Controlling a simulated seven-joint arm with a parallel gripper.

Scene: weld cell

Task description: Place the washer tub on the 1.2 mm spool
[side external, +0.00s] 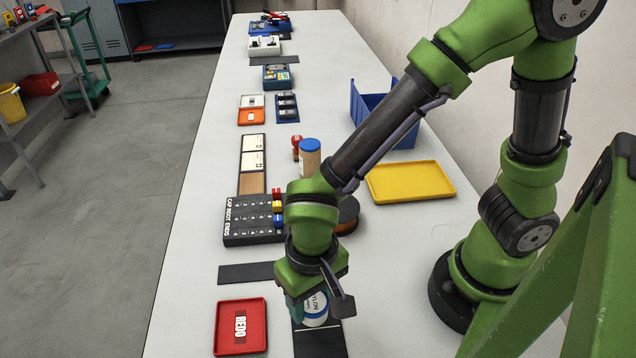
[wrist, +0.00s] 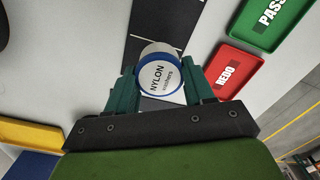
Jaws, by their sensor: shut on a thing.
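A round dark and orange-brown thing (side external: 348,212), perhaps a spool, is partly hidden behind my arm. No 1.2 mm marking is readable.
A red REDO tray (side external: 240,327) lies left of the tub. A black CAP ROOT ENDS block (side external: 250,232), a blue-lidded jar (side external: 310,155), a yellow tray (side external: 410,181) and a blue bin (side external: 400,132) stand further back. A green PASS tray (wrist: 268,22) shows in the wrist view.

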